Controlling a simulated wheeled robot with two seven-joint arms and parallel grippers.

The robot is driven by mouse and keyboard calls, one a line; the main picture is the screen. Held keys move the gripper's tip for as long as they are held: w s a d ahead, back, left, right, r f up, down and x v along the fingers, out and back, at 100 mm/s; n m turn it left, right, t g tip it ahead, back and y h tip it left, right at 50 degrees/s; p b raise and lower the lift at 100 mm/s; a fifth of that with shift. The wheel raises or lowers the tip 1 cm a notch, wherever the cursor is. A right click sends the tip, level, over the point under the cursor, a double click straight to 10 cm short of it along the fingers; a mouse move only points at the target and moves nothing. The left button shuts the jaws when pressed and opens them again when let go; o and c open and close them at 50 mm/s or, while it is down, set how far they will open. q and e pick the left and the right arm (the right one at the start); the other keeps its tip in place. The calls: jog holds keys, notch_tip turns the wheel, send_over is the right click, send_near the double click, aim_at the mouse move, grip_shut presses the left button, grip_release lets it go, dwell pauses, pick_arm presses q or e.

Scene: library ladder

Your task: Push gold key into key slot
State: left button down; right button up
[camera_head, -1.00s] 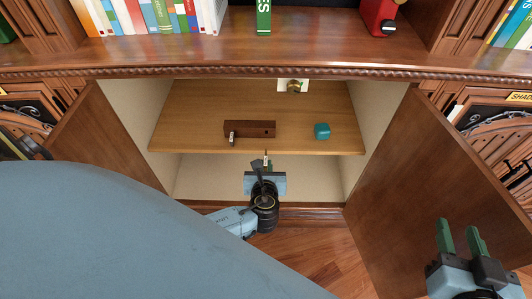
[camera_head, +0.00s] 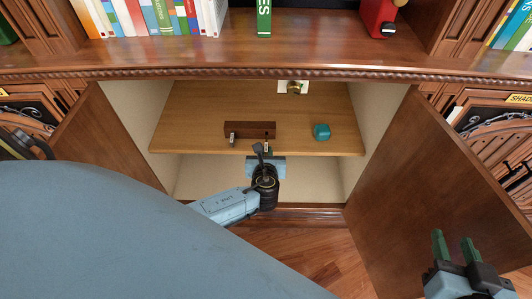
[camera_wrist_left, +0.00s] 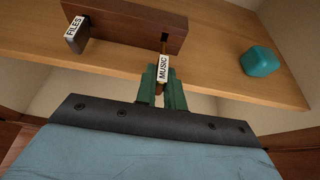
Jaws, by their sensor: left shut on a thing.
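A dark wooden block (camera_head: 245,129) lies on the cabinet shelf; it also shows in the left wrist view (camera_wrist_left: 125,18). A key tagged FILES (camera_head: 232,138) sits at its left part. My left gripper (camera_wrist_left: 161,92) is shut on a gold key with a white MUSIC tag (camera_wrist_left: 163,69). The gold end points at the block's right part, where a dark slot shows. I cannot tell whether the tip is inside the slot. In the head view my left gripper (camera_head: 266,157) is at the shelf's front edge. My right gripper (camera_head: 455,246) is open and empty at lower right.
A teal cube (camera_head: 321,131) lies on the shelf (camera_head: 200,100), right of the block. A white plate with a gold knob (camera_head: 293,87) is at the back. Open cabinet doors flank the opening, the right one (camera_head: 420,180) near my right gripper.

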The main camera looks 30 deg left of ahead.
aim_at(266, 147)
pick_arm(q)
jog(key=shift+w, duration=0.1)
dwell(0.5)
jog(key=shift+p, duration=0.75)
dwell(1.1)
jog(key=shift+w+a+b, duration=0.15)
jog(key=shift+w+a, duration=0.4)
jog(key=shift+w, duration=0.25)
jog(key=shift+w+a+b, duration=0.15)
jog(key=shift+w+a, duration=0.35)
jog(key=shift+w, duration=0.3)
jog(key=c, duration=1.4)
grip_release()
